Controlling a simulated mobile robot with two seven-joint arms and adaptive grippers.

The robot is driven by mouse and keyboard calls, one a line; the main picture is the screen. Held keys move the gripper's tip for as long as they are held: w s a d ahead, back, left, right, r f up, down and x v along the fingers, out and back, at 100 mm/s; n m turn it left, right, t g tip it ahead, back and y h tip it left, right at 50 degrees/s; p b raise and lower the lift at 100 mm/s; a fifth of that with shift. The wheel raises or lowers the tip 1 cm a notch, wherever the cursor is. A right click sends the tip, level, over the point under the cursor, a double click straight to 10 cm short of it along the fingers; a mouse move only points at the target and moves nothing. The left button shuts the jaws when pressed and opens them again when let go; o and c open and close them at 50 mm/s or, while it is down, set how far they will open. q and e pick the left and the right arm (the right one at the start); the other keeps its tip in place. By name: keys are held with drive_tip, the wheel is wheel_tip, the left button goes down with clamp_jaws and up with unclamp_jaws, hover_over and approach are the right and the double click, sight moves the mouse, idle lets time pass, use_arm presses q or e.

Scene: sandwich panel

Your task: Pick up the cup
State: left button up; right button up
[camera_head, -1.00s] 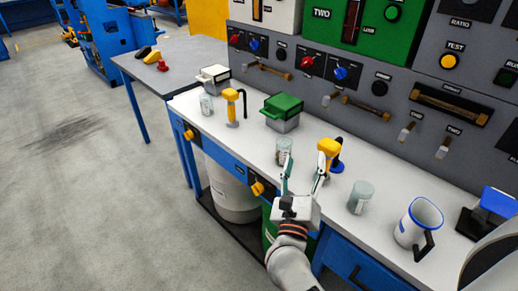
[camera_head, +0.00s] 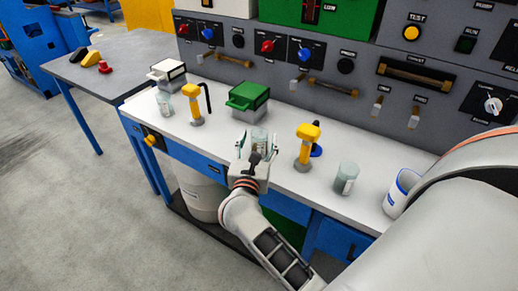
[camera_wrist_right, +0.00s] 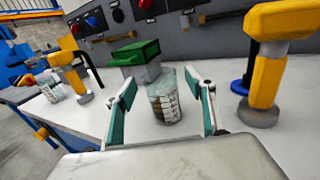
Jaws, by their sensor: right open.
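A clear glass cup (camera_head: 260,136) with printed markings stands upright on the white bench top. It shows larger in the right wrist view (camera_wrist_right: 165,101). My right gripper (camera_head: 257,147) is open, with its two green-lined fingers on either side of the cup. In the right wrist view the gripper (camera_wrist_right: 165,92) shows a gap between each finger and the glass. A white mug with a blue rim (camera_head: 398,190) stands farther right, partly hidden by my arm. My left gripper is not in view.
A yellow-headed tool (camera_head: 305,146) stands just right of the gripper, and another glass cup (camera_head: 345,178) is beyond it. A green-lidded box (camera_head: 249,97) is close behind. A second yellow tool (camera_head: 192,103) stands left. The grey panel (camera_head: 340,75) closes off the back.

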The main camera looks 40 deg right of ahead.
drive_tip(key=shift+x, duration=1.1)
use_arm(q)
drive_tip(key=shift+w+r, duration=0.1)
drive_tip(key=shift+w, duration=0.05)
use_arm(e)
clamp_jaws()
use_arm(q)
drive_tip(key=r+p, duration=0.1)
drive_tip(key=p, duration=0.1)
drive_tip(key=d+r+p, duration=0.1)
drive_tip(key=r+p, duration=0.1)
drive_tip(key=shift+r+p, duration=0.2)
drive_tip(key=shift+p, duration=0.2)
use_arm(e)
wheel_tip(320, 180, up, 20)
